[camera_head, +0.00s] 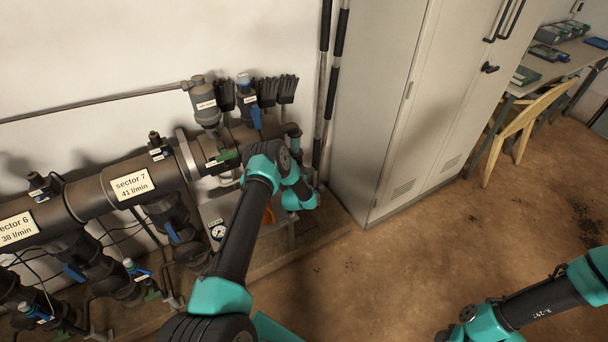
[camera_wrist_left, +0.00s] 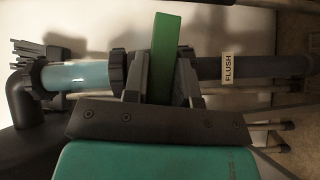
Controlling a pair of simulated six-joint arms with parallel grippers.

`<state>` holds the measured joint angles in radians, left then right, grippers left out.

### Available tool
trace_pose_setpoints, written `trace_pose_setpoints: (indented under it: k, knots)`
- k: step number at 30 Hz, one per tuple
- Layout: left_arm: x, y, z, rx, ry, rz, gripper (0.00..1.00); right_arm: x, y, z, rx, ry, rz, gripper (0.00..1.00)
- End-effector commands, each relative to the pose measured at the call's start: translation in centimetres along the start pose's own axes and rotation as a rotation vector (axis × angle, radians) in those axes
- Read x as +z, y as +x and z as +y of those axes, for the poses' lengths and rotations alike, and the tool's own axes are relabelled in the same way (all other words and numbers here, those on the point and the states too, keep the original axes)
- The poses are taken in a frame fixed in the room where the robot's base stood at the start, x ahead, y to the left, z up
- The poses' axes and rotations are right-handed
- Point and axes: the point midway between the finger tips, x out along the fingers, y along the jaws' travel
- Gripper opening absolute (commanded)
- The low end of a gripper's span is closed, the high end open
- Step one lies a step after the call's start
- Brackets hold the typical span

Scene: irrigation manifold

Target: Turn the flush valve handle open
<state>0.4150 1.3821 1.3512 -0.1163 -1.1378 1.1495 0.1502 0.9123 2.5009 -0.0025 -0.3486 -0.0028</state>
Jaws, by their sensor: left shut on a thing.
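The green flush valve handle (camera_wrist_left: 165,45) stands up between the fingers of my left gripper (camera_wrist_left: 160,88) in the left wrist view. The gripper is shut on it, and the fingers hide its lower part. The handle points across the dark pipe (camera_wrist_left: 225,68), which runs sideways and carries a "FLUSH" label (camera_wrist_left: 227,69). In the head view my left arm reaches to the right end of the manifold, and its wrist covers the flush valve and handle there. My right arm shows at the bottom right, but its gripper is not in view.
The manifold pipe (camera_head: 98,193) runs along the wall with several valves and blue handles below. A pressure gauge (camera_head: 218,231) sits under it. Two upright poles (camera_head: 336,70) and a grey cabinet (camera_head: 385,110) stand to the right. The floor in front is open.

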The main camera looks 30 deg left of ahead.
Motion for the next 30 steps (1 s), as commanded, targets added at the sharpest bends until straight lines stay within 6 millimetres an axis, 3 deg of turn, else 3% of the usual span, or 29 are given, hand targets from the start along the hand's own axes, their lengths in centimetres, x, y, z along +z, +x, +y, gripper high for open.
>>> trace_pose_setpoints:
  k: [30]
  knots:
    - [0.14, 0.18, 0.54, -0.504, 0.502, 0.001, 0.02, 0.00, 0.00, 0.00, 0.000, 0.000, 0.000, 0.43]
